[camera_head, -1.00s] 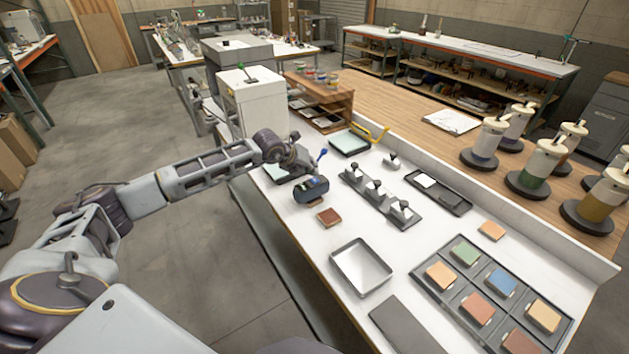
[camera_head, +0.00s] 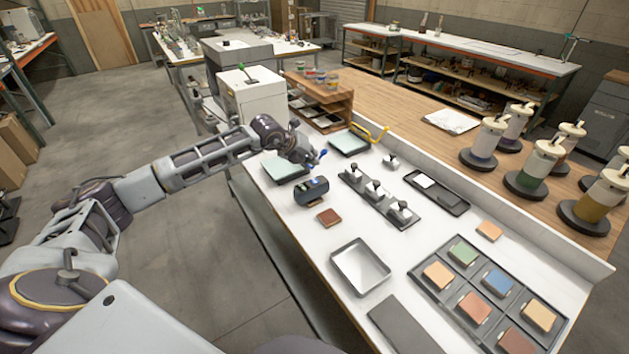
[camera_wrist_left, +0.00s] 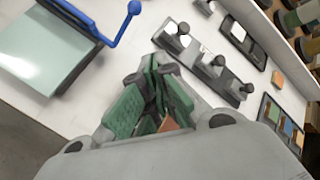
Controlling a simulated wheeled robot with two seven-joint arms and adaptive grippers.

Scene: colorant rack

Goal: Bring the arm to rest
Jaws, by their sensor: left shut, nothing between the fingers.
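My left gripper (camera_head: 309,160) is above the far left part of the white workbench (camera_head: 300,230). In the left wrist view its green-padded fingers (camera_wrist_left: 155,88) are closed together with nothing held. Below and beside it in the head view is a pale green board (camera_head: 283,169) with a blue lever (camera_head: 322,153); both also show at the upper left of the wrist view. My right gripper is not in view.
A brown square tile (camera_head: 329,217), a metal tray (camera_head: 359,267) and a dark rack with several stamp-like tools (camera_head: 377,194) lie on the bench. A colour sample tray (camera_head: 441,292) is at the front right. Dispensers (camera_head: 534,167) stand behind. Open floor (camera_head: 210,250) lies left.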

